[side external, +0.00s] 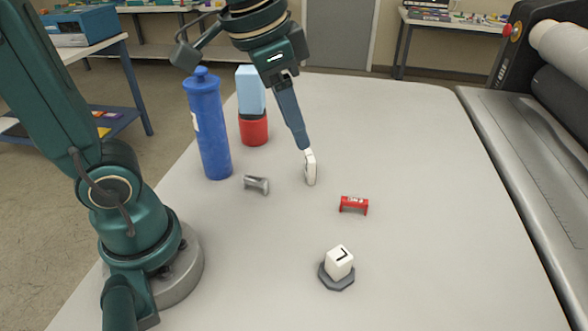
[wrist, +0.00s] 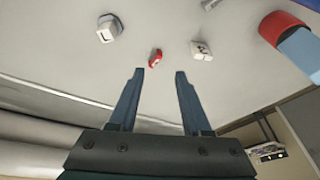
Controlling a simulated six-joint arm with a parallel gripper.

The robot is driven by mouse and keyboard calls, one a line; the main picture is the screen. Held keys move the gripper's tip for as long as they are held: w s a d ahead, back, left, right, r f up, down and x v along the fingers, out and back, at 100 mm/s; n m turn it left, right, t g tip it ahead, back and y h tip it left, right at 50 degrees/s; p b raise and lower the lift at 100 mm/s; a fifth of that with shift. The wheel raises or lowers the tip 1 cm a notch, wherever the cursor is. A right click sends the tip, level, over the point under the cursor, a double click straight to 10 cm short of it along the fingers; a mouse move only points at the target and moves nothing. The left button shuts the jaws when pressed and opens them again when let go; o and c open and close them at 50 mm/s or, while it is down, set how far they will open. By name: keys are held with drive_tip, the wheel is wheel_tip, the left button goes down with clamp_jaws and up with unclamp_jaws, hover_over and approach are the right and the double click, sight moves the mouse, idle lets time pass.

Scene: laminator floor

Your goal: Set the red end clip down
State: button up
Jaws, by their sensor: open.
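The red end clip (side external: 354,205) lies on the grey table, right of centre in the side external view. In the wrist view the red end clip (wrist: 155,57) shows just beyond the fingertips, near the left one. My gripper (side external: 305,149) is raised over the table, left of and behind the clip. In the wrist view my gripper (wrist: 160,72) has its two fingers spread with nothing between them. A white piece (side external: 310,170) stands on the table just below the fingertips in the side external view; it also shows beyond the right finger in the wrist view (wrist: 202,51).
A white cube marked L (side external: 339,262) sits on a dark grey base at the front. The table's right side is clear beside the laminator (side external: 520,150).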

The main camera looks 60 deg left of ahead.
drive_tip(key=s+f+n+t, duration=0.2)
drive_tip(key=s+f+n, duration=0.1)
drive_tip(key=s, duration=0.4)
drive_tip(key=shift+a+f, duration=0.4)
drive_tip(key=shift+f, duration=0.1)
